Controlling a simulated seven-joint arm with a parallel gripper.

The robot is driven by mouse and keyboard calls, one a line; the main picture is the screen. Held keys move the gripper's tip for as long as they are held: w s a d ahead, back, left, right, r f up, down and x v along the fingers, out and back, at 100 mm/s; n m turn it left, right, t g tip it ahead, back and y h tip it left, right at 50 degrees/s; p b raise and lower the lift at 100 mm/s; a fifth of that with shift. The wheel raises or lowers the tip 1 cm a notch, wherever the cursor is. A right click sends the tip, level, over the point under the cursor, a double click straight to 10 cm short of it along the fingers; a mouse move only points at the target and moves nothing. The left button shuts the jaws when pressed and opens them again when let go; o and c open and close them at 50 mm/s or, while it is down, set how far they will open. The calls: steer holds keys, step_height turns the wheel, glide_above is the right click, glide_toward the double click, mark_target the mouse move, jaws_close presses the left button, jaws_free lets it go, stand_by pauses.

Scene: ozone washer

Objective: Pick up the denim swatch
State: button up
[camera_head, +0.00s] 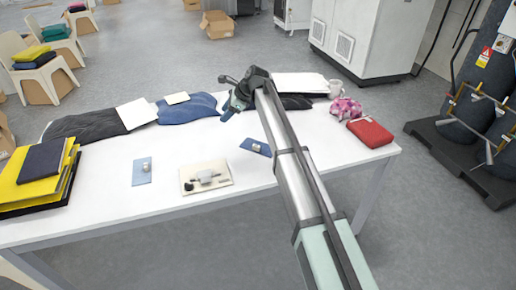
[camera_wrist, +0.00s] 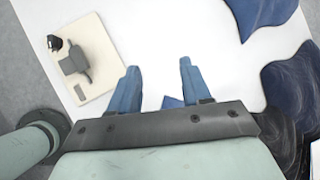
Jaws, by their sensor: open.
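Two small blue denim swatches lie on the white table, each with a small silvery object on it. The left swatch (camera_head: 142,177) is left of the cream board; the right swatch (camera_head: 248,145) is beside my arm. I cannot tell which one the task means. My gripper (camera_wrist: 160,80) is open and empty, with blue fingers apart above the table. In the head view my gripper (camera_head: 229,112) is above the table near the folded blue garment. A small blue patch (camera_wrist: 172,102) shows between the fingers in the wrist view, mostly hidden by the gripper body.
The cream board (camera_head: 206,176) with a grey device on it also shows in the wrist view (camera_wrist: 95,45). Folded dark and blue garments (camera_head: 188,108) lie along the back edge. A yellow and black stack (camera_head: 35,190) is at left, a red pouch (camera_head: 370,132) at right. The front table middle is clear.

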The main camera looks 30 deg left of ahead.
steer(key=w+d+f+m+t+h, duration=0.1)
steer(key=w+d+f+m+h, duration=0.1)
steer(key=w+d+h, duration=0.25)
steer(key=m+h, duration=0.3)
steer(key=m, duration=0.1)
glide_above(256, 146)
steer(key=f, duration=0.9)
steer(key=shift+w+a+f, duration=0.1)
steer(key=shift+w+a, duration=0.05)
steer(key=shift+a, duration=0.1)
steer(key=shift+d+f, duration=0.15)
steer(key=shift+f, duration=1.15)
steer(key=shift+d+f, duration=0.1)
steer(key=shift+f, duration=1.15)
jaws_close()
